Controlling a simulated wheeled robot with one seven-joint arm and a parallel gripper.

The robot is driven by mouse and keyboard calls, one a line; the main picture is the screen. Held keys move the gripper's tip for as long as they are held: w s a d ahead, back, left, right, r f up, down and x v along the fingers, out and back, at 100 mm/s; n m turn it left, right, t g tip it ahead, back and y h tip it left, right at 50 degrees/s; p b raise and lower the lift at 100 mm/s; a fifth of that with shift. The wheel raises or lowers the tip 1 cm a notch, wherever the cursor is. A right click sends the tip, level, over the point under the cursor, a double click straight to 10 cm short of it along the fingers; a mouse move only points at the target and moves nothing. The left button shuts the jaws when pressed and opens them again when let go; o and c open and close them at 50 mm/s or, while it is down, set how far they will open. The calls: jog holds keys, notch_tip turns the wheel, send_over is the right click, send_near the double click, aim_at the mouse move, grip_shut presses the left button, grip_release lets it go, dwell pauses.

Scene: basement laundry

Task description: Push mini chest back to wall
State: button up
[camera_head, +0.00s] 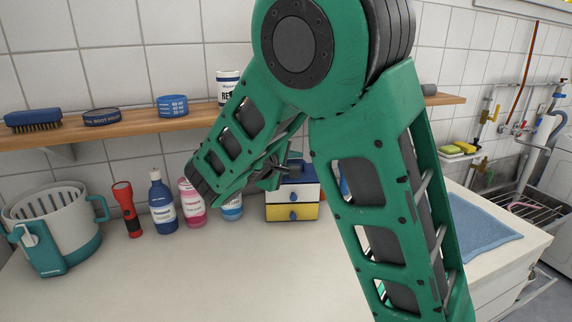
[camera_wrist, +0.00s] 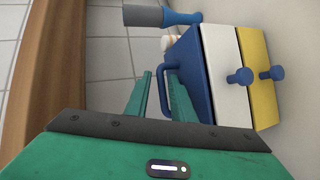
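The mini chest (camera_head: 292,212) stands upright on the counter near the tiled wall. It is blue with a white drawer above a yellow drawer, each with a blue knob. In the wrist view the chest (camera_wrist: 222,62) appears turned sideways, with its blue top handle at the fingers. My gripper (camera_head: 272,168) is at the chest's upper left in the head view and partly covers its top. In the wrist view my gripper (camera_wrist: 160,98) shows two green fingers with a gap between them. Contact with the handle cannot be told. The chest's back is hidden.
Several bottles, including a blue one (camera_head: 162,203) and a pink one (camera_head: 191,205), stand left of the chest, with a red flashlight (camera_head: 127,208) and a basket (camera_head: 58,225). A wooden shelf (camera_head: 135,124) runs above. The counter front (camera_head: 215,280) is clear.

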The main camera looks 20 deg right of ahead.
jog(key=shift+w+d+f, duration=0.1)
jog(key=shift+w+d, duration=0.1)
jog(key=shift+d, duration=0.1)
grip_shut()
jog(key=shift+a, duration=0.1)
jog(key=shift+w+a, duration=0.75)
jog(key=shift+w, duration=0.2)
jog(key=shift+o, duration=1.9)
grip_release()
